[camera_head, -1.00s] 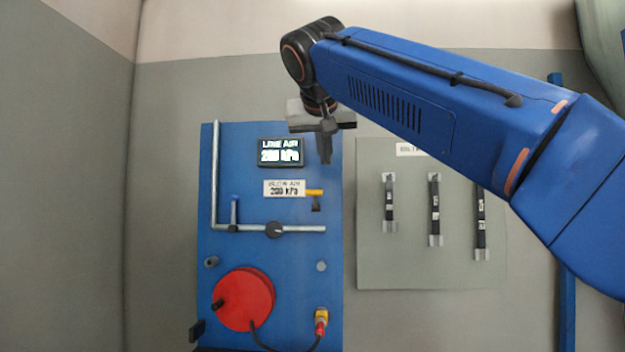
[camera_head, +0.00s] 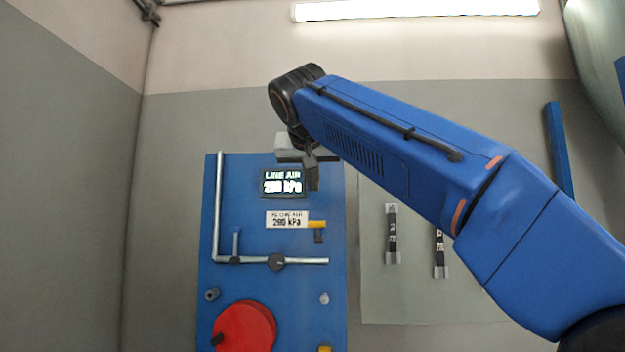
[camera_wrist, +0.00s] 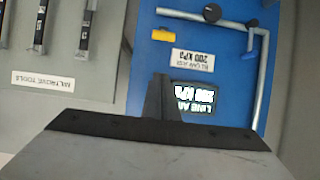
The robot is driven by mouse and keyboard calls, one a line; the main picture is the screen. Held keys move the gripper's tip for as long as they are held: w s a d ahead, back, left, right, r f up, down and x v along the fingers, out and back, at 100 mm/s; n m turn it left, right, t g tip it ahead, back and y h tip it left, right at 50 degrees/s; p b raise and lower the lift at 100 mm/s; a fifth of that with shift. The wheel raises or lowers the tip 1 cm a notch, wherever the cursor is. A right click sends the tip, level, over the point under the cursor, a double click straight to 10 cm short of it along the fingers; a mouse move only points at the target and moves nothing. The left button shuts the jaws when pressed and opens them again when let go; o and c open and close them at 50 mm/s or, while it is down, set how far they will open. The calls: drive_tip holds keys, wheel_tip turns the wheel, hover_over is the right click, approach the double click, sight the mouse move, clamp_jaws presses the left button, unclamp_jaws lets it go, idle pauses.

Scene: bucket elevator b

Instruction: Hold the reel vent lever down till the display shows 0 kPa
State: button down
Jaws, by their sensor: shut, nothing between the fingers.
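The blue panel (camera_head: 215,285) carries a lit display (camera_head: 283,183) headed LINE AIR; it seems to read 200 kPa, with blurred digits. Below it is a white label (camera_head: 287,220) with a kPa figure, and beside that a yellow lever (camera_head: 317,224) on a dark stem. A small blue-handled lever (camera_head: 236,240) stands on the pipe. I cannot tell from lettering which is the reel vent lever. The red reel (camera_head: 245,328) is lower down. My gripper (camera_head: 312,186) is shut and empty, beside the display's right edge and above the yellow lever; it also shows in the wrist view (camera_wrist: 163,85).
A metal pipe (camera_head: 218,205) with a dark round valve (camera_head: 277,262) crosses the panel. A grey tool board (camera_head: 375,300) with black strap-like tools hangs at right. A yellow fitting (camera_head: 324,349) is cut off at the bottom. The space before the panel's left is clear.

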drive_tip(key=w+f, duration=0.4)
drive_tip(key=f, duration=0.2)
drive_tip(key=shift+w+f, duration=0.25)
drive_tip(key=shift+w, duration=0.05)
drive_tip(key=shift+d, duration=0.1)
idle(0.4)
wheel_tip(320, 180, down, 9)
drive_tip(key=s+t, duration=0.2)
drive_tip(key=t, duration=0.2)
drive_tip(key=shift+s+t, duration=0.3)
drive_tip(key=shift+t, duration=0.1)
idle(0.7)
drive_tip(key=shift+r, duration=0.1)
idle(4.1)
